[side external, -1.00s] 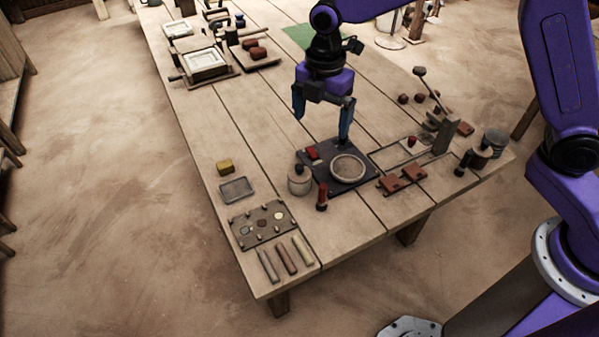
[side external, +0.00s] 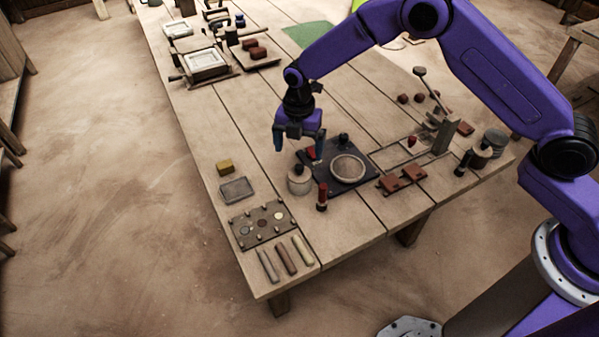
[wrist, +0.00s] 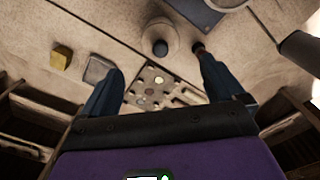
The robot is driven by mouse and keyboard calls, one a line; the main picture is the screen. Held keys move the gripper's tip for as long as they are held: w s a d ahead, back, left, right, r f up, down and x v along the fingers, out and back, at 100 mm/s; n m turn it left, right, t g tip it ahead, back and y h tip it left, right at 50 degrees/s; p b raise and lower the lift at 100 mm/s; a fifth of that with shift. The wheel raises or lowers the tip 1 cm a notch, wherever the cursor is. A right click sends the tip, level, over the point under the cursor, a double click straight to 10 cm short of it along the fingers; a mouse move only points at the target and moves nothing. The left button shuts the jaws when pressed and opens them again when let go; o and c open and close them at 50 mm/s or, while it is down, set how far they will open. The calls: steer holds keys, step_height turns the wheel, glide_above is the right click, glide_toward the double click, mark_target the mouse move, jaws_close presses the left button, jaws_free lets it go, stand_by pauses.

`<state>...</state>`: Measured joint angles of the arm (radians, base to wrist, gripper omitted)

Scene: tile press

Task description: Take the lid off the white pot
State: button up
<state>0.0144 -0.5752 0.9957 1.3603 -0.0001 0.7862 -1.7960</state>
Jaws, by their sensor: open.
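The white pot (side external: 299,187) stands upright on the table at the left edge of the dark board. Its lid (side external: 293,174) is on, with a small knob on top; in the wrist view the lid (wrist: 146,38) shows as a pale disc with a dark knob (wrist: 160,48). My gripper (side external: 299,151) is open and empty, fingers pointing down, just above the pot. In the wrist view my gripper (wrist: 158,62) has its fingers to either side of and below the knob in the picture, touching nothing that I can see.
The dark board (side external: 323,182) with a round pale dish (side external: 348,169) lies right of the pot. A red-and-black upright tool (side external: 322,197) stands close in front. A grey tray (side external: 237,189), yellow block (side external: 225,167) and slotted plate (side external: 247,229) lie to the left and front.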

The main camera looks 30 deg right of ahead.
mark_target(299, 166)
steer(key=shift+d+f, duration=0.1)
steer(key=shift+f, duration=3.85)
steer(key=c, duration=1.1)
steer(key=shift+r, duration=0.2)
